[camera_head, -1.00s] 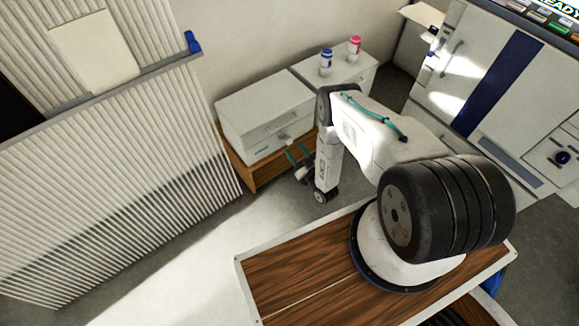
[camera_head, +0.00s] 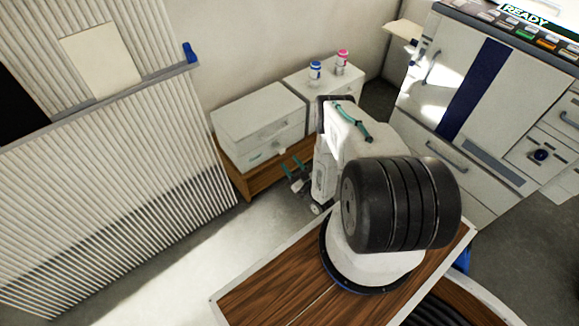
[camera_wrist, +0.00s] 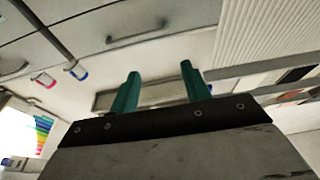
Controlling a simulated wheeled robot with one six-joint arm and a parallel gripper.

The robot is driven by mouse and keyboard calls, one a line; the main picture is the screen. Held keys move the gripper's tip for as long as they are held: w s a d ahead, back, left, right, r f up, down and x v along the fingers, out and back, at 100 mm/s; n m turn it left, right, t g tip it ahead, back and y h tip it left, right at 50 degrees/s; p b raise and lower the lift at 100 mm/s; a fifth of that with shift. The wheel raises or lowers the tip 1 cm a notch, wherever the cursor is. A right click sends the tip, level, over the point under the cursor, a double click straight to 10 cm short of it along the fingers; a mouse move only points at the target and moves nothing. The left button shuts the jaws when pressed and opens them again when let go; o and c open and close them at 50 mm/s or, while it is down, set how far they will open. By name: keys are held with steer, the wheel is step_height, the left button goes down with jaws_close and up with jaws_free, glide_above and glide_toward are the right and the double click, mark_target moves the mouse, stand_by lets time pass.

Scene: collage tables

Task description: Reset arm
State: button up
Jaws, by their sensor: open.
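My gripper (camera_head: 291,168) has two teal fingers and hangs in front of the low white drawer units. In the wrist view my gripper (camera_wrist: 160,88) shows its two fingers spread apart with nothing between them. My white arm is folded close above its round base on the wooden top (camera_head: 262,292). Part of the gripper body is hidden behind the arm.
White drawer units (camera_head: 262,125) stand on a wooden base by the wall. A blue-lidded bottle (camera_head: 315,72) and a pink-lidded bottle (camera_head: 342,63) stand on the right unit. A large white cabinet (camera_head: 425,110) is at the right. A ribbed panel (camera_head: 120,200) is at the left. Pale floor between is clear.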

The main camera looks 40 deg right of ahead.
stand_by(0.3)
